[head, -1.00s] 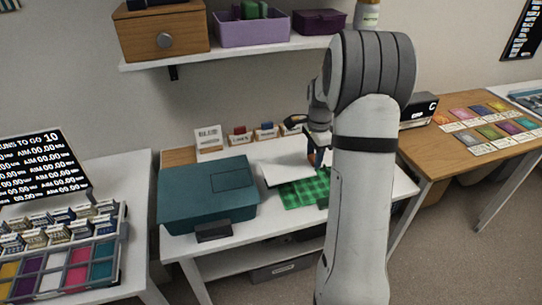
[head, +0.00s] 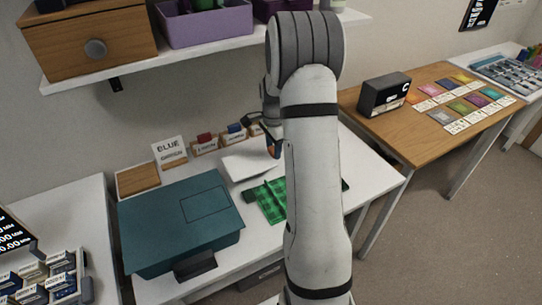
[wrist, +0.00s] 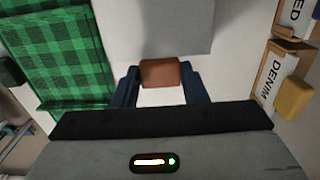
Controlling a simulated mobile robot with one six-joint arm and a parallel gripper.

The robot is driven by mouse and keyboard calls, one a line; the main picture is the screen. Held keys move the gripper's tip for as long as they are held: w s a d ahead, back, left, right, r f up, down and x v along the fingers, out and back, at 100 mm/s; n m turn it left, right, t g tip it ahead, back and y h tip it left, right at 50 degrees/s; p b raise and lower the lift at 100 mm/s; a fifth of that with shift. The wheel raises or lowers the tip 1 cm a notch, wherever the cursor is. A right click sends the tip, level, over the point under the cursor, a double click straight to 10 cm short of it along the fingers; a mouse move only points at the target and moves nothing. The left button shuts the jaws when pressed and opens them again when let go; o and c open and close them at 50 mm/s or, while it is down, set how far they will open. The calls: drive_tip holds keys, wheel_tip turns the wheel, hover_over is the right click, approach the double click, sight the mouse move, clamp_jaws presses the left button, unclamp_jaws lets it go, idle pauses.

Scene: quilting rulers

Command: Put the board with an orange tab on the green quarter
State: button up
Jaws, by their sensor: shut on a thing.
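My gripper (wrist: 159,85) has dark blue fingers, shut on the orange-brown tab (wrist: 160,73) of a pale board (wrist: 170,30). In the head view the board (head: 246,164) is a white sheet just behind the green piece, with my gripper (head: 274,150) at its right end. I cannot tell how high above the table it is. The green quarter (head: 264,200) is green plaid cloth on the white table; in the wrist view it (wrist: 70,55) lies left of the board. My arm hides its right part in the head view.
A teal box (head: 165,225) stands left of the cloth. Behind are a "BLUE" sign (head: 170,152) and label holders with red (head: 205,138) and blue tabs (head: 235,128). In the wrist view, a "DENIM" holder (wrist: 270,85) with a yellow tab (wrist: 295,100) is at right. A shelf (head: 200,50) hangs above.

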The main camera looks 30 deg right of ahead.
drive_tip(key=shift+a+f, duration=0.1)
drive_tip(key=shift+f, duration=1.65)
drive_tip(key=shift+s, duration=0.1)
drive_tip(key=shift+f, duration=0.15)
drive_tip(key=o, duration=1)
